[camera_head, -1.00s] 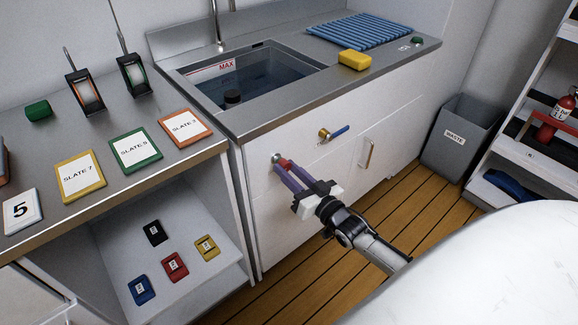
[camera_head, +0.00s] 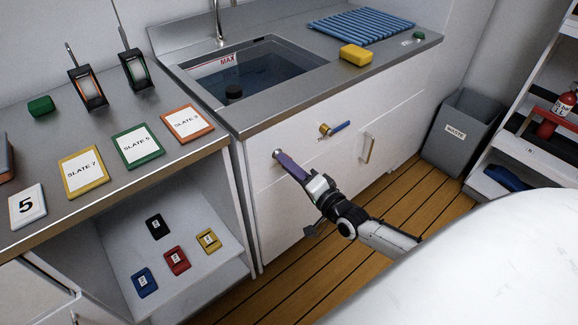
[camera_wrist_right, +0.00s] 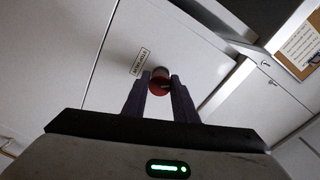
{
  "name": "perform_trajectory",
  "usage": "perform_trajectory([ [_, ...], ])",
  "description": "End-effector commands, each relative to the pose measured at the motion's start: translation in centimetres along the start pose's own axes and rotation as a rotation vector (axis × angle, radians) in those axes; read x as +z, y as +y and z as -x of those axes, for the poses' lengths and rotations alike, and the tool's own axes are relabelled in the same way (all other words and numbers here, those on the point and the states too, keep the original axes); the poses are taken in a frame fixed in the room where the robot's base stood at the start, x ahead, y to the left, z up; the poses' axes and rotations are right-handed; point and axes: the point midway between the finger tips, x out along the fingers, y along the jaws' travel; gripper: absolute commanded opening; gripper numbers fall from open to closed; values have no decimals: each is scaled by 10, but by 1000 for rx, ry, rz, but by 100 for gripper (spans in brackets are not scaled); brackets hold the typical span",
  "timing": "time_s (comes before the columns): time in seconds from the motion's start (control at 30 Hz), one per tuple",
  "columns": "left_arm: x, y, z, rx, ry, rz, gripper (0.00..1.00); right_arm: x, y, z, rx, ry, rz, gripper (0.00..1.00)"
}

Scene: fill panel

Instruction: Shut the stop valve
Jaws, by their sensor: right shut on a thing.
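A round red valve knob (camera_wrist_right: 160,86) sits on the white cabinet front (camera_head: 300,205) below the sink, with a small printed label (camera_wrist_right: 140,62) beside it. The label's text is hard to read. My right gripper (camera_head: 281,158) is shut on the red knob, with one purple finger on each side of it in the right wrist view. In the head view the fingers hide the knob, and only a grey round end (camera_head: 276,153) of the fitting shows. A brass valve with a blue lever (camera_head: 335,129) is higher up to the right. My left gripper is not in view.
The sink (camera_head: 255,75) holds water. A yellow sponge (camera_head: 355,54) lies on the counter. A drawer handle (camera_head: 369,148) sticks out right of my gripper. A grey waste bin (camera_head: 458,130) stands on the wooden floor. An open shelf with small cards is to the left.

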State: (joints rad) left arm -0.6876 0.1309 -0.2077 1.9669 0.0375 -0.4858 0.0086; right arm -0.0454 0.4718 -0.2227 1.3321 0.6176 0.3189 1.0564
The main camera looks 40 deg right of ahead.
Motion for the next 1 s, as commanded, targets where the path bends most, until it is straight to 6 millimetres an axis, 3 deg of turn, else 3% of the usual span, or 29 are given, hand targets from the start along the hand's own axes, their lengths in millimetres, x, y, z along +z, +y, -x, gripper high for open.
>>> perform_trajectory([
  [0.5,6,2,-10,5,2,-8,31,2,0,0,7,-27,-452,3],
  [1.0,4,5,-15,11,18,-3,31,0,-2,0,9,-35,-652,3],
])
